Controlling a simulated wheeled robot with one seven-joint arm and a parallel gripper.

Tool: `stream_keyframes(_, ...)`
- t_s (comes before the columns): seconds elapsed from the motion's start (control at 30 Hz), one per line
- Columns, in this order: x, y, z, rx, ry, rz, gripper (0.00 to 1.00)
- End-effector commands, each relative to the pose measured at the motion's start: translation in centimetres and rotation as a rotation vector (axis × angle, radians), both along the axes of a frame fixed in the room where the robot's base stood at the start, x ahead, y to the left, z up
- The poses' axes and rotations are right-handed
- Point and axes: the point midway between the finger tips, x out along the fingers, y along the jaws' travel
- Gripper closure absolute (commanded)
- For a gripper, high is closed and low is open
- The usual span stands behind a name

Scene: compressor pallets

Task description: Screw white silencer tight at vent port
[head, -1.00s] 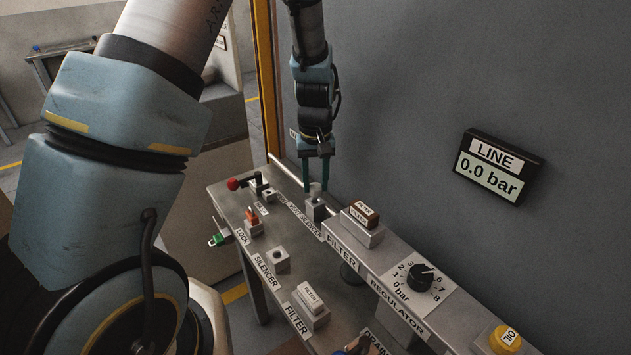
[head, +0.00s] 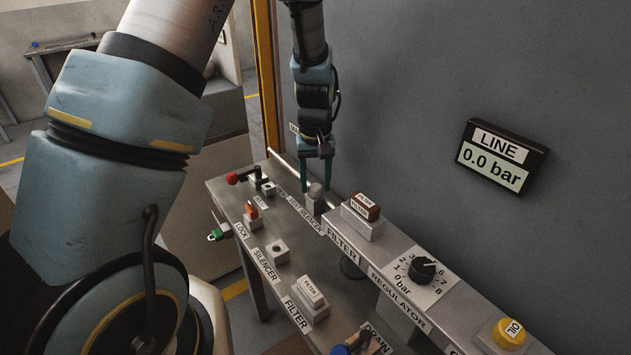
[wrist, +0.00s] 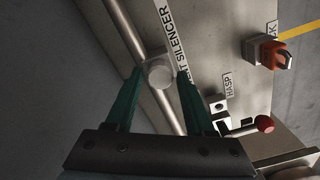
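The silencer (head: 315,189), a small pale cylinder, stands upright on the grey vent block (head: 315,207) behind the "VENT SILENCER" label. My gripper (head: 316,188) points straight down over it, with one teal finger on each side. In the wrist view the silencer's round, pale top (wrist: 158,72) lies between the fingertips of my gripper (wrist: 159,74). A narrow gap shows on both sides, so the gripper looks open around it. The silencer's thread and its seat in the port are hidden.
A silencer holder (head: 277,252) with a dark hole stands at the front. The brown filter block (head: 365,207) is close to the right of my gripper. A rail (wrist: 130,40) runs behind the vent. The line display (head: 498,158) reads 0.0 bar. The red-knobbed lever (head: 233,178) is left.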

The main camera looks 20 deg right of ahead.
Motion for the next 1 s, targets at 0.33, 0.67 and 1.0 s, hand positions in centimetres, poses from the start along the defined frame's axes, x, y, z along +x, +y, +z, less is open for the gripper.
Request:
stream_keyframes(0.33, 0.0, 0.0, 0.0, 0.0, 0.0, 0.0, 0.24)
stream_keyframes(0.67, 0.1, -0.1, 2.7, -0.004, -0.004, -0.001, 0.24)
stream_keyframes(1.0, 0.1, -0.1, 9.1, -0.004, -0.003, -0.001, 0.24)
